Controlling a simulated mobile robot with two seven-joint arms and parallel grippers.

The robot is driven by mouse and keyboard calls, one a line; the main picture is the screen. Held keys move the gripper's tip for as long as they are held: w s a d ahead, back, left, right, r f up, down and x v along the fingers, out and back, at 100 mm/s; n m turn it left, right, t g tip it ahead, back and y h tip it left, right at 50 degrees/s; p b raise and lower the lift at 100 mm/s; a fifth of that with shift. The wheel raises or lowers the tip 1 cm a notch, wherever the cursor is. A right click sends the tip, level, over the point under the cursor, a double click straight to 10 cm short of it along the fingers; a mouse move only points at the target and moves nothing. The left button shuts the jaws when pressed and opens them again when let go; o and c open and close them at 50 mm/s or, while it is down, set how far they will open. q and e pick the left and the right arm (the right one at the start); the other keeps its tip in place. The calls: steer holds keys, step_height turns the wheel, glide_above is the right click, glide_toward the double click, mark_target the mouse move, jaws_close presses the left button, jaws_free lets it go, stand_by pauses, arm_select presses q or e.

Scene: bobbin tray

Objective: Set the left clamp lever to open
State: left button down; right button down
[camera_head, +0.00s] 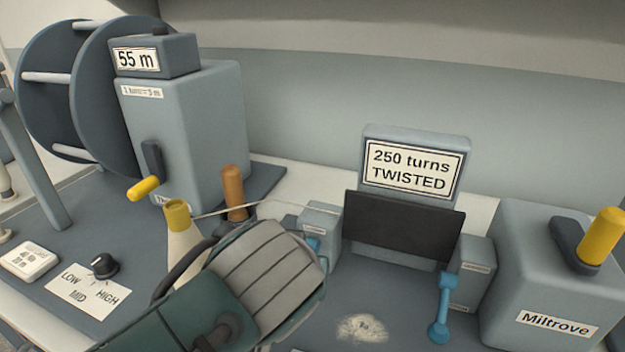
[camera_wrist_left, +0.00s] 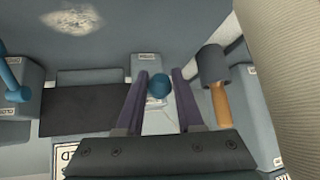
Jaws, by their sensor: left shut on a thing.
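The left clamp (camera_head: 321,222) is a small grey block left of the black panel. Its blue lever (camera_head: 312,243) shows only in part in the head view, behind my left arm. In the left wrist view the lever's round blue knob (camera_wrist_left: 157,86) sits between the two fingers of my left gripper (camera_wrist_left: 158,75), which is shut on it. The lever's exact angle is hidden. The right clamp's blue lever (camera_head: 442,309) stands apart, on the right clamp block (camera_head: 474,272). My right gripper is not in view.
A black panel (camera_head: 403,229) stands between the clamps below a "250 turns TWISTED" sign (camera_head: 413,167). A brown post (camera_head: 234,188) and a yellow-topped cone (camera_head: 177,216) with a thread stand close to my left arm. A grey crank box (camera_head: 553,285) is at right.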

arm_select(q)
steer(key=f+t+b, duration=0.1)
steer(key=b, duration=0.1)
steer(key=shift+s+f+t+h+b, duration=0.15)
steer(key=shift+f+t+h+b, duration=0.15)
steer(key=shift+f+t+b, duration=0.1)
steer(key=shift+t+b, duration=0.5)
steer(key=shift+b, duration=0.2)
